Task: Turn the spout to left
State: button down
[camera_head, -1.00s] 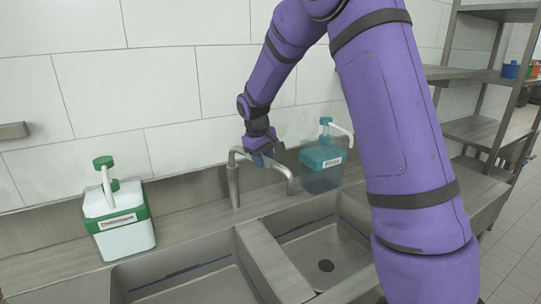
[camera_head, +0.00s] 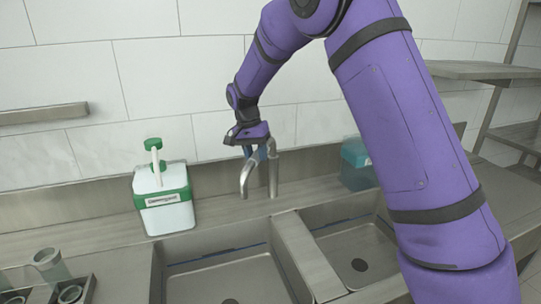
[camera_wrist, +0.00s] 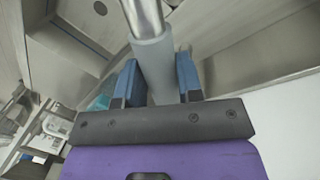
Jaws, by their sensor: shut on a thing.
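The metal spout (camera_head: 245,182) hangs down over the left basin, to the left of its upright post (camera_head: 274,178). My gripper (camera_head: 260,152) is at the top of the spout, shut on it, and comes from above. In the wrist view the blue fingers of my gripper (camera_wrist: 156,82) stand either side of the spout's grey tube (camera_wrist: 156,62). The part of the spout between the fingers is partly hidden in the head view.
A white and green soap dispenser (camera_head: 164,200) stands left of the spout. A teal dispenser (camera_head: 355,165) is to the right, partly behind my arm. A divider (camera_head: 305,258) separates the two basins.

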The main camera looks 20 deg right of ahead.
jog(key=w+a+m, duration=0.3)
jog(key=shift+r, duration=0.1)
dwell(0.6)
jog(key=c, duration=0.8)
grip_release()
jog(key=shift+w+a, duration=0.1)
jog(key=shift+g, duration=0.3)
jog(key=v, duration=1)
jog(key=shift+r, duration=0.35)
